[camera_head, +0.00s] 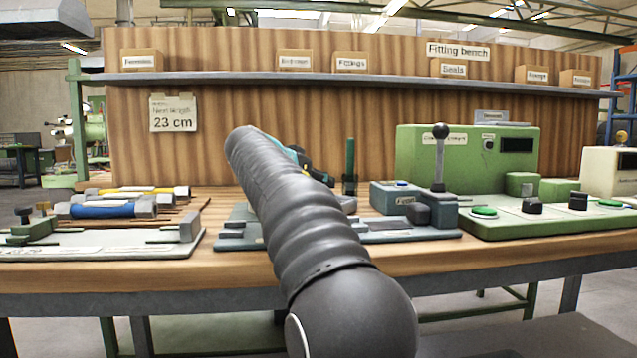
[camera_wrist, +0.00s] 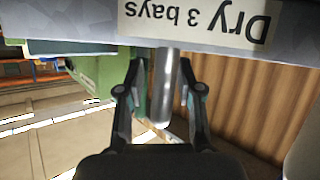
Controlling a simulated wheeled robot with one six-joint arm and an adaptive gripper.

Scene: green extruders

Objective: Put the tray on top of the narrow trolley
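My gripper (camera_wrist: 160,75) shows in the wrist view, which is upside down. Its two dark fingers are apart, with a grey metal cylinder (camera_wrist: 166,85) between or behind them. I see a gap beside the cylinder and cannot tell any contact. In the head view my arm hides most of the gripper, and only a teal part (camera_head: 303,160) shows. A grey slab (camera_wrist: 60,22) labelled "Dry 3 bays" fills the wrist view's top edge; I cannot tell if it is the tray. No narrow trolley can be made out.
The wooden bench (camera_head: 130,273) spans the head view. A left fixture plate (camera_head: 100,245) holds tools beside it. A grey fixture block (camera_head: 400,197) and green machine (camera_head: 470,155) stand right of my arm. A shelf (camera_head: 330,79) with labelled boxes runs along the back panel.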

